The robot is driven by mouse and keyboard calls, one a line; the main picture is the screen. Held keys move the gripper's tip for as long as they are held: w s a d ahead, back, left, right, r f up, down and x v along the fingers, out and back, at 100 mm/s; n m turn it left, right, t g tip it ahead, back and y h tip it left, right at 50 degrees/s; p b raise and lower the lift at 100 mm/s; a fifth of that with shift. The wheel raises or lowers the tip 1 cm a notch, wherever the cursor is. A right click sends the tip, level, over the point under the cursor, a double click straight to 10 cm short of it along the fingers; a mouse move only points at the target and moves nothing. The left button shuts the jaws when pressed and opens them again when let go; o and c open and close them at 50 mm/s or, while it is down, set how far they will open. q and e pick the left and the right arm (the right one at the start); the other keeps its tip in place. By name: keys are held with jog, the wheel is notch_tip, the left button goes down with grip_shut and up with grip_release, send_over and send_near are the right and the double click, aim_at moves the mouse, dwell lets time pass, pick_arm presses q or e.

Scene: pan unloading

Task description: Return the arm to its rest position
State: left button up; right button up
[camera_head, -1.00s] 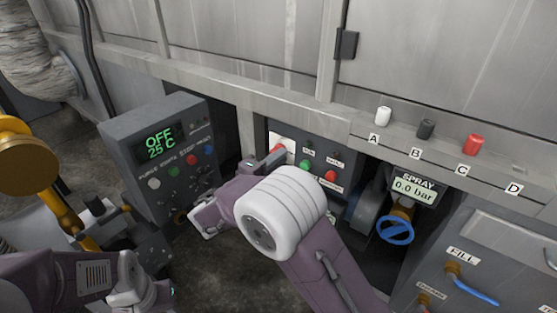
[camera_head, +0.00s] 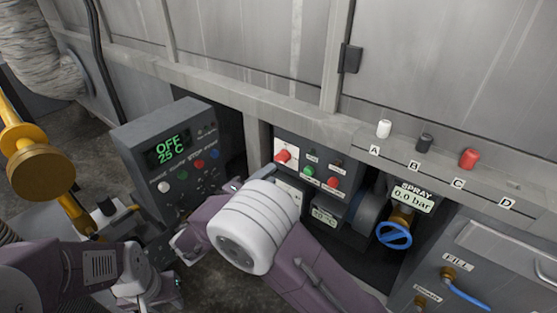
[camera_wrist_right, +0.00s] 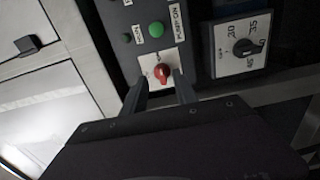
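My right arm crosses the bottom middle of the head view, with its white wrist joint in front of the control panels. My right gripper (camera_wrist_right: 161,82) is open and empty in the right wrist view, its two fingers apart. A red rotary knob (camera_wrist_right: 162,71) on a white plate appears between and beyond the fingertips. That red knob also shows on the small panel in the head view (camera_head: 283,156), apart from the arm. My left gripper (camera_head: 165,286) is low at the left of the head view; its fingers are too small and dark to read.
A grey control box (camera_head: 168,165) reading "OFF 25 C" stands left of my right arm. A blue valve wheel (camera_head: 394,235) sits under the spray display (camera_head: 411,199). White, black and red caps stand on a ledge (camera_head: 455,182). A yellow pipe (camera_head: 70,210) rises at far left.

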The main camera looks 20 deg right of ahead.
pick_arm(q)
jog(key=shift+r, duration=0.55)
pick_arm(e)
jog(key=shift+v, duration=1.1)
